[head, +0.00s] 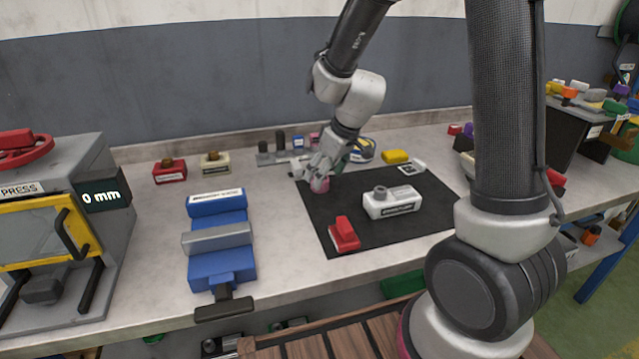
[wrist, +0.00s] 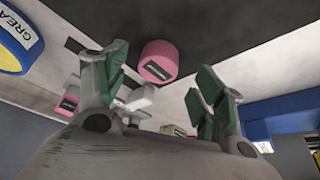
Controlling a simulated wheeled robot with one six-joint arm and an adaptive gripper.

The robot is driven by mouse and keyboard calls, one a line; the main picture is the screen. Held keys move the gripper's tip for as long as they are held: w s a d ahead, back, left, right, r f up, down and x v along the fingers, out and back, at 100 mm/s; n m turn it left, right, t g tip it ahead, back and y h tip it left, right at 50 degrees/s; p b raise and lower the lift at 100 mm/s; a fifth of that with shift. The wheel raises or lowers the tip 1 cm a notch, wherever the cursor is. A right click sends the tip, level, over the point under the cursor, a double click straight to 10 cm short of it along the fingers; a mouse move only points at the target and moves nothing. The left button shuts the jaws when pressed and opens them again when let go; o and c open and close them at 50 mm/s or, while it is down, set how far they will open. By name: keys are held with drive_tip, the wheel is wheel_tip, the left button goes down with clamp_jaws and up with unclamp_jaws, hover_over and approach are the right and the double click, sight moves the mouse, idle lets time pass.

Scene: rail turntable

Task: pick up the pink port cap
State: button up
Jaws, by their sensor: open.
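The pink port cap (head: 320,186) sits near the back left edge of the black mat (head: 285,215) in the head view. It is a short pink cylinder, partly hidden by my gripper. In the wrist view the pink cap (wrist: 158,62) shows whole, just past the fingertips and within the gap between them. My gripper (head: 323,172) points down just above the cap in the head view. In the wrist view my gripper (wrist: 162,78) is open, with green-padded fingers apart and nothing held between them. I cannot tell whether a finger touches the cap.
On the mat are a white labelled block (head: 391,203) and a red block (head: 344,235). A yellow block (head: 396,156) and a round blue-and-yellow tin (head: 362,151) stand behind. A blue vise (head: 220,250) is left of the mat. Another pink item (wrist: 68,104) shows behind my fingers.

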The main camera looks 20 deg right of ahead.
drive_tip(key=shift+x, duration=1.5)
drive_tip(key=shift+d, duration=0.1)
drive_tip(key=c, duration=0.8)
drive_tip(key=shift+c, duration=0.2)
